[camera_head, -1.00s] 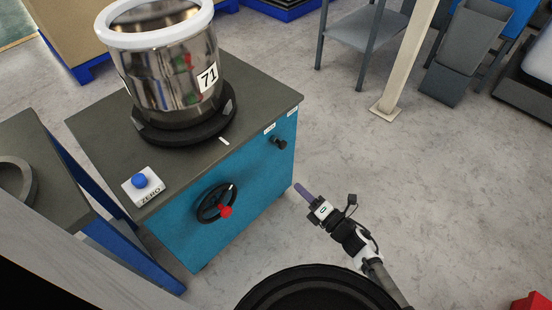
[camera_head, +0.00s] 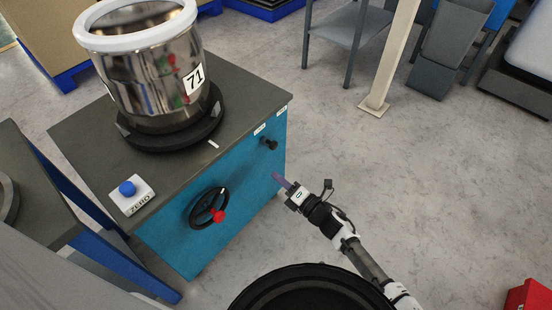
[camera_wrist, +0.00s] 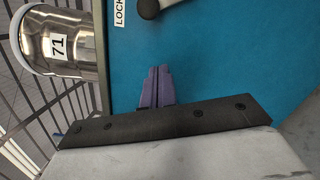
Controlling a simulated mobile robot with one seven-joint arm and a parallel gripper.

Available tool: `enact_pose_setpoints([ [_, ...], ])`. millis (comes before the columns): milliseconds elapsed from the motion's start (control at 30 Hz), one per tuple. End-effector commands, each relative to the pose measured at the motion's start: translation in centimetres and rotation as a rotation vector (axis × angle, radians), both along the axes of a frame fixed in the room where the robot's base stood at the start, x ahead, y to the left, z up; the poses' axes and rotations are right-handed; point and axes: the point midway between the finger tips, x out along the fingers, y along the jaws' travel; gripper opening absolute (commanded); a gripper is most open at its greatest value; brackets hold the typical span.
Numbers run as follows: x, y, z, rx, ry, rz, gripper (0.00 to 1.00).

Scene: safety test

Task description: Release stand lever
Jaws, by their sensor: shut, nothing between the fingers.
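The stand is a blue cabinet (camera_head: 185,237) with a dark top. A small black lever knob (camera_head: 269,143) sticks out near the upper right of its front. In the wrist view the knob (camera_wrist: 148,8) is cut by the top edge, beside a label reading LOCK (camera_wrist: 119,12). My gripper (camera_head: 277,178) has purple fingers, shut and empty, in front of the blue panel below the knob. In the wrist view the gripper (camera_wrist: 157,82) points at the panel, apart from the knob.
A black handwheel (camera_head: 196,214) with a red knob is on the cabinet front. A steel drum marked 71 (camera_head: 145,85) stands on top, near a blue ZERO button (camera_head: 127,188). A beige post (camera_head: 390,60) and grey table (camera_head: 340,30) stand behind.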

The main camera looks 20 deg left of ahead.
Motion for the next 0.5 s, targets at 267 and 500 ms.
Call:
enact_pose_setpoints([
  [267, 2.6, 4.0, 0.4, -0.004, -0.001, 0.001, 0.00],
  [500, 5.0, 3.5, 1.4, -0.003, -0.001, 0.001, 0.00],
])
